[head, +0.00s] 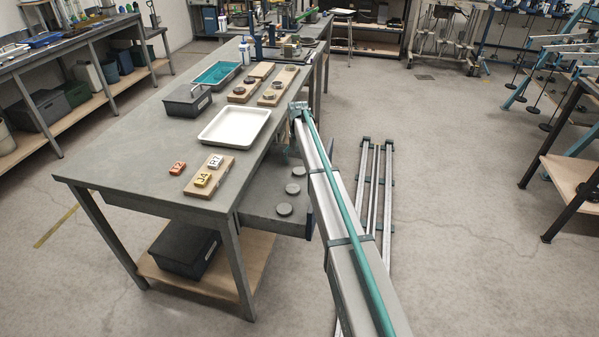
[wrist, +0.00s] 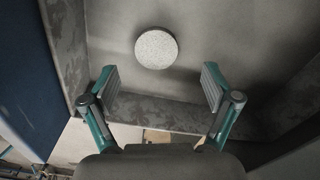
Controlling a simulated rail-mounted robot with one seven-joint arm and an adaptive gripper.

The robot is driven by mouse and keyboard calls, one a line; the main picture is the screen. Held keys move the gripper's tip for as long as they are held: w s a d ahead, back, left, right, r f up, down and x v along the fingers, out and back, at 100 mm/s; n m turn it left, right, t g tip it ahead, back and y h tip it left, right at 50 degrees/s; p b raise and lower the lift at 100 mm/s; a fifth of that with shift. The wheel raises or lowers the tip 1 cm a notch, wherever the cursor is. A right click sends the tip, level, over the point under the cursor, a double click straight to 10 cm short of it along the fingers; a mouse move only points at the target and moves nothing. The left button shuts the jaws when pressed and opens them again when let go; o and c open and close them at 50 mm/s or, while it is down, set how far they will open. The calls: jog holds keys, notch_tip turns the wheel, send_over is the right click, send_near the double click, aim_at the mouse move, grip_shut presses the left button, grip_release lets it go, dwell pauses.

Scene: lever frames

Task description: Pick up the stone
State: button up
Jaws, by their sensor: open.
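A round, flat, speckled light-grey stone (wrist: 156,47) lies on the grey drawer floor in the wrist view. My gripper (wrist: 158,82) is open, with one finger to the left and one to the right, both nearer the bottom of the picture than the stone. The stone is apart from both fingers, and nothing is between them. My gripper is mostly hidden there behind my arm.
The drawer's walls (wrist: 72,60) rise close around my gripper. A grey workbench (head: 130,165) stands above it, bearing a white tray (head: 234,127), a dark box (head: 187,100), lettered tiles (head: 203,180) and wooden boards with discs. Metal rails (head: 372,190) lie on the floor at right.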

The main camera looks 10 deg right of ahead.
aim_at(299, 170)
jog(key=shift+w+d+f+p, duration=0.15)
jog(key=shift+f+p, duration=0.2)
jog(key=shift+f, duration=1)
jog(key=shift+s+d+f+p, duration=0.1)
jog(key=shift+f+p, duration=0.25)
jog(key=shift+f, duration=0.95)
jog(key=c, duration=1.3)
jog(key=shift+o, duration=0.2)
jog(key=shift+r, duration=0.1)
